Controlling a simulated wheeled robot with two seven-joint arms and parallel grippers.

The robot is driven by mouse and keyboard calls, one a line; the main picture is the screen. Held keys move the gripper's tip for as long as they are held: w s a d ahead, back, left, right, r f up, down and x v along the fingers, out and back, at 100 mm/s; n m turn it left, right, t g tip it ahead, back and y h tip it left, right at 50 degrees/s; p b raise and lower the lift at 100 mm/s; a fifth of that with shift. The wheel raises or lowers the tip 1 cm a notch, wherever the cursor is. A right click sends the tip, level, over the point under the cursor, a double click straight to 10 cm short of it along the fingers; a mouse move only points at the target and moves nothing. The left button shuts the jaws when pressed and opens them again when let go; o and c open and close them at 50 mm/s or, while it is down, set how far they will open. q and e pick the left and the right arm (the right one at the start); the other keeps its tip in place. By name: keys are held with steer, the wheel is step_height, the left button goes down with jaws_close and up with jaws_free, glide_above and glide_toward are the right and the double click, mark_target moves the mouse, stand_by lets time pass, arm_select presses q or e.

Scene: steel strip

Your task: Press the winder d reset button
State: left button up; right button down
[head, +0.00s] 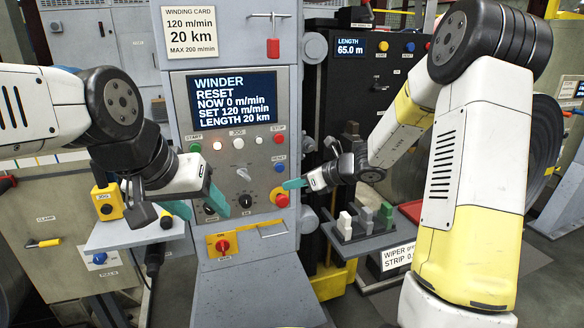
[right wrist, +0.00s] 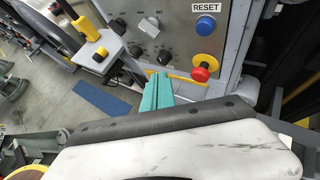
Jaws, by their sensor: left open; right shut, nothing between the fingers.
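The blue reset button (head: 279,168) is at the lower right of the grey winder panel (head: 185,85). In the right wrist view the blue button (right wrist: 206,25) sits under a RESET label. The screen (head: 234,100) reads "WINDER RESET, NOW 0 m/min". No letter D is readable. My right gripper (head: 292,184), with teal fingertips, is shut and empty, in front of the panel just below the button in the picture. In the right wrist view its fingertips (right wrist: 158,90) lie left of and below the button, apart from it. My left gripper (head: 190,208) is open and empty, left of the knobs.
A red emergency stop (head: 281,198) on yellow sits below the reset button; the wrist view shows it too (right wrist: 200,73). A red stop button (head: 279,139) is above. A yellow button box (head: 107,202) is left.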

steer(key=shift+w+d+f+m+t, duration=0.15)
steer(key=shift+w+d+f+m, duration=0.2)
steer(key=shift+w+m, duration=0.1)
steer(key=shift+w+d+f+m+t, duration=0.15)
steer(key=shift+w+d+f+m, duration=0.05)
steer(key=shift+w+f+m, duration=0.2)
steer(key=shift+w, duration=0.1)
glide_toward(277, 172)
steer(key=shift+w+a+f, duration=0.25)
steer(key=shift+a+f, duration=0.25)
steer(key=shift+a, duration=0.15)
steer(key=shift+w+a+f, duration=0.25)
steer(key=shift+a+f, duration=0.25)
steer(key=shift+a, duration=0.2)
steer(key=shift+w+a+f, duration=0.25)
steer(key=shift+a+f, duration=0.25)
steer(key=shift+a, duration=0.15)
steer(key=shift+w+a, duration=0.15)
steer(key=shift+w, duration=0.2)
steer(key=shift+w+a, duration=0.15)
steer(key=shift+w, duration=0.5)
stand_by(0.9)
steer(key=shift+s, duration=0.1)
steer(key=shift+s+d, duration=0.25)
steer(key=shift+s, duration=0.7)
